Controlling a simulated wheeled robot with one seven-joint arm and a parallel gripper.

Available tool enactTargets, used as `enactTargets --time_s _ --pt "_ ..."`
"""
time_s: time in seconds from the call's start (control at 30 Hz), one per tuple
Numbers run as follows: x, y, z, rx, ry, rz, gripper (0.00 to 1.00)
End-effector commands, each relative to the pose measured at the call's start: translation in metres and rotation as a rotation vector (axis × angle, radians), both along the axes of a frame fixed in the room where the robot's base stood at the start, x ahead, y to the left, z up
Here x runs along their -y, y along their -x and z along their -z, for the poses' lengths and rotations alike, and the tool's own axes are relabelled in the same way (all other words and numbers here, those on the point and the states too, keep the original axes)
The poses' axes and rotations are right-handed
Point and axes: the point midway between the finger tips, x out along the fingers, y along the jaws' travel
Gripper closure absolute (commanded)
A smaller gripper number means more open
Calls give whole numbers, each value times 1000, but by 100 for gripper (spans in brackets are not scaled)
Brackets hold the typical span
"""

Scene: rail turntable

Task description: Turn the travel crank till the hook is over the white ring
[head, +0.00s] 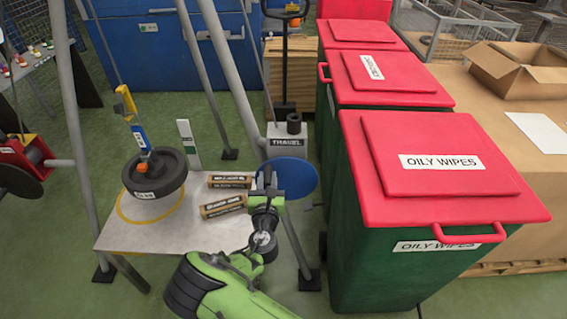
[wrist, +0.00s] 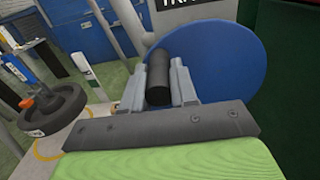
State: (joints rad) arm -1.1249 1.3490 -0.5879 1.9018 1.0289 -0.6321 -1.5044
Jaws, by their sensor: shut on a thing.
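The travel crank is a blue disc (head: 300,178), also large in the wrist view (wrist: 215,55), with a black handle (wrist: 159,80). My gripper (head: 268,182) is shut on this handle; in the wrist view its grey fingers (wrist: 158,82) stand on both sides of it. I cannot make out a white ring.
Green bins with red lids (head: 440,165) stand close on the right of the crank. A grey block with a label (head: 287,143) stands behind the disc.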

Motion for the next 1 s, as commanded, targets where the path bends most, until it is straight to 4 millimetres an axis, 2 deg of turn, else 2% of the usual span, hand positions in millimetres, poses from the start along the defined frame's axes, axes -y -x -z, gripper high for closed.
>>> enactTargets --time_s 0.17,0.63,1.0 --pt "-1 -1 -1 8 2 3 100" --pt "-19 0 17 3 -1 -2 100" --pt "-19 -1 17 8 1 0 100"
